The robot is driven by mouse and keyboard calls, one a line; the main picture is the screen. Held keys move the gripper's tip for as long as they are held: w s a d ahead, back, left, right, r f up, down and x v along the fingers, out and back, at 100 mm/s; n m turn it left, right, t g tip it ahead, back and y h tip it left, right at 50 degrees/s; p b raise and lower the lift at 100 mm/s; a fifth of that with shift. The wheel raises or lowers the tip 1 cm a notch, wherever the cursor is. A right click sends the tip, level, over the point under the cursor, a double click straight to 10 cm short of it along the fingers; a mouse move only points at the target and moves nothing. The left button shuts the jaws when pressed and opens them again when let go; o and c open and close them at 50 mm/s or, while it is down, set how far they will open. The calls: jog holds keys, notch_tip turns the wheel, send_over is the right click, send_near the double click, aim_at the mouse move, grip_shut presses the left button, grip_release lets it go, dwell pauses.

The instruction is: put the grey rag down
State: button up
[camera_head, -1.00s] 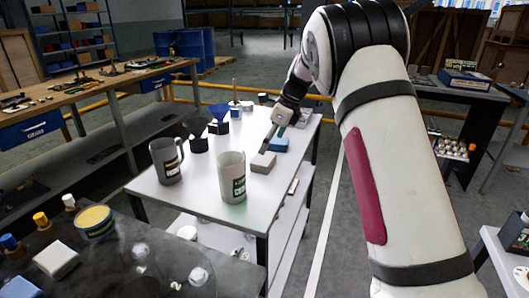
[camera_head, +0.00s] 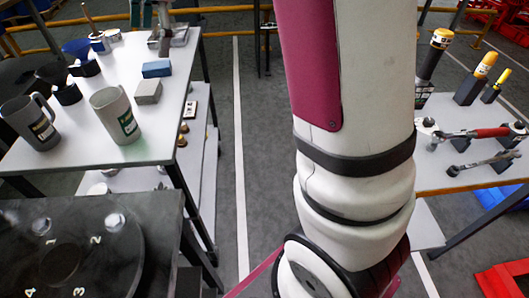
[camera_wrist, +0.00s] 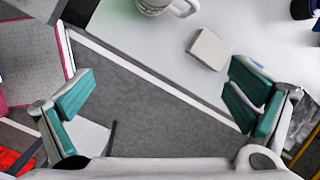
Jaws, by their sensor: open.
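The grey rag (camera_head: 148,91) is a small folded block lying on the white table (camera_head: 120,160), near its right edge. It also shows in the wrist view (camera_wrist: 209,49), on the table near the tip of the right finger and apart from it. My gripper (camera_wrist: 160,95) is wide open, with teal pads on both fingers and nothing between them but a view of the floor.
A blue block (camera_head: 156,69) lies just behind the rag. A grey mug (camera_head: 114,116) and a dark mug (camera_head: 33,123) stand to the left. A dark round plate (camera_head: 80,250) is in front. Wrenches (camera_head: 475,133) lie on a stand at the right. A floor aisle separates the tables.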

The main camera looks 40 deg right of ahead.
jog(key=s+a+r+n, duration=0.25)
jog(key=s+n, duration=0.35)
jog(key=s, duration=0.8)
jog(key=s+f+n+h, duration=0.1)
jog(key=s+f+n, duration=0.1)
jog(key=s+n, duration=0.2)
jog(key=s+f+n+h, duration=0.1)
jog(key=s+f+n, duration=0.2)
jog(key=s, duration=0.8)
jog(key=s+f+n+h, duration=0.1)
jog(key=s+f+n, duration=0.2)
jog(key=s+n, duration=0.2)
jog(key=s+d, duration=0.1)
jog(key=s, duration=0.2)
jog(key=shift+s+n+h, duration=0.2)
jog(key=shift+n+h, duration=0.1)
notch_tip(320, 180, up, 13)
jog(key=t+p, duration=0.2)
jog(key=p, duration=0.9)
jog(key=shift+d, duration=0.15)
jog(key=shift+w, duration=0.15)
